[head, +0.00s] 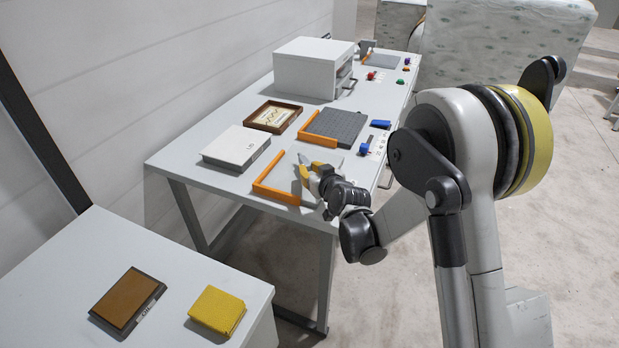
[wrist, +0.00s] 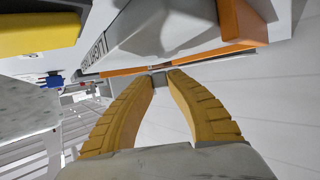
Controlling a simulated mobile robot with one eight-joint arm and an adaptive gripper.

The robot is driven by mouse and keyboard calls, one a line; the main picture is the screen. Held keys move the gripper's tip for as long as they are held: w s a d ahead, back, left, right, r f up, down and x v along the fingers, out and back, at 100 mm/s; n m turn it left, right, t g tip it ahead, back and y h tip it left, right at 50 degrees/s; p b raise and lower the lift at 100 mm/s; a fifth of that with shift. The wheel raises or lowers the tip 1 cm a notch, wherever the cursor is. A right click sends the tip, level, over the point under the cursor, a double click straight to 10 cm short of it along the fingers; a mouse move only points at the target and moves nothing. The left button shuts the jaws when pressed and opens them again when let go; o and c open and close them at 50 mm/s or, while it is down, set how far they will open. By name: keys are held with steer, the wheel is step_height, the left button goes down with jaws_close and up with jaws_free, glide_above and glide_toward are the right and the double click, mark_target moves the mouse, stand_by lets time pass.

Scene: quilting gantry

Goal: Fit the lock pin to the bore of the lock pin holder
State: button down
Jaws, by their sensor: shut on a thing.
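My gripper (head: 301,165) has yellow fingers and is low over the near end of the long table, beside an orange corner frame (head: 262,188). In the wrist view the fingertips (wrist: 164,76) close on a small grey piece, which I take to be the lock pin (wrist: 160,79); only a little of it shows. An orange bar (wrist: 205,53) lies just past the fingertips, with a pale grey body behind it. I cannot tell whether the pin touches the bar. I cannot pick out the lock pin holder or its bore for sure.
A white lettered box (head: 232,148), a brown-rimmed tray (head: 265,127), a dark gridded plate (head: 335,124) and a white cabinet (head: 305,70) stand on the long table (head: 205,185). The front table carries a brown panel (head: 128,299) and a yellow block (head: 217,309).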

step_height(320, 180, down, 2)
steer(key=shift+f+b, duration=0.15)
steer(key=shift+b, duration=0.15)
steer(key=c, duration=1.8)
jaws_free()
steer(key=o, duration=0.4)
